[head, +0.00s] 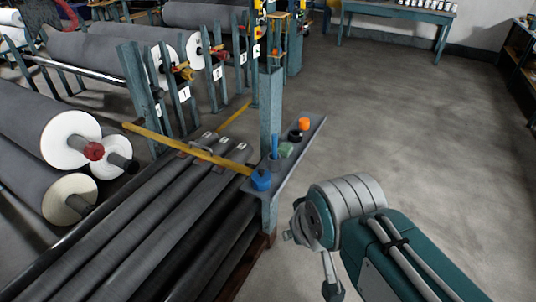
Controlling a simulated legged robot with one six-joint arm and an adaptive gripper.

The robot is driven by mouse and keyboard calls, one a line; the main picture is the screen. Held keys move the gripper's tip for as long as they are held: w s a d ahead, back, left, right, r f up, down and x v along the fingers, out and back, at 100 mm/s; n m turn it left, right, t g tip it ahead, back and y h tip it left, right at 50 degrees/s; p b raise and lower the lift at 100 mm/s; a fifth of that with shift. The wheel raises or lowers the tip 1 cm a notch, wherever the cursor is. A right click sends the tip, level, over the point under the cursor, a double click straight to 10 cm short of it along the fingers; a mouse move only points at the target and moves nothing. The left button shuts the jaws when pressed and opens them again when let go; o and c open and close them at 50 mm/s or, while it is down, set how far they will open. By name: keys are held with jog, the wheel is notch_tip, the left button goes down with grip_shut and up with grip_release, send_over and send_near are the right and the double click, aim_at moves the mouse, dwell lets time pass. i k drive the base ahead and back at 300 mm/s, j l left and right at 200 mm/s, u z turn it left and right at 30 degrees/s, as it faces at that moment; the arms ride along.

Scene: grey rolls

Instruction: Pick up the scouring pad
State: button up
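A small green block (287,149), which looks like the scouring pad, lies on a narrow grey ledge (302,160) beside a teal post. It sits between a dark round item and a blue upright item. My gripper (312,264) hangs low at the front of the ledge, to the right of the roll rack and well apart from the pad. Only parts of its fingers show below the wrist, so its opening is unclear. I see nothing held in it.
An orange item (304,124), a black round item (295,136) and a blue pot (261,180) share the ledge. The teal post (270,105) stands at its left edge. Long grey rolls (150,235) fill the left. Open floor (420,130) lies to the right.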

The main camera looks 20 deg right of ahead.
aim_at(285, 149)
jog(key=i+l, duration=0.25)
jog(key=i+l+u, duration=0.15)
jog(key=l, duration=0.3)
jog(key=i+l, duration=0.3)
jog(key=i+l+u, duration=0.1)
jog(key=l, duration=0.3)
jog(key=i+l, duration=0.35)
jog(key=i+l+u, duration=0.15)
jog(key=l, duration=0.3)
jog(key=i+l, duration=0.2)
jog(key=l, duration=0.2)
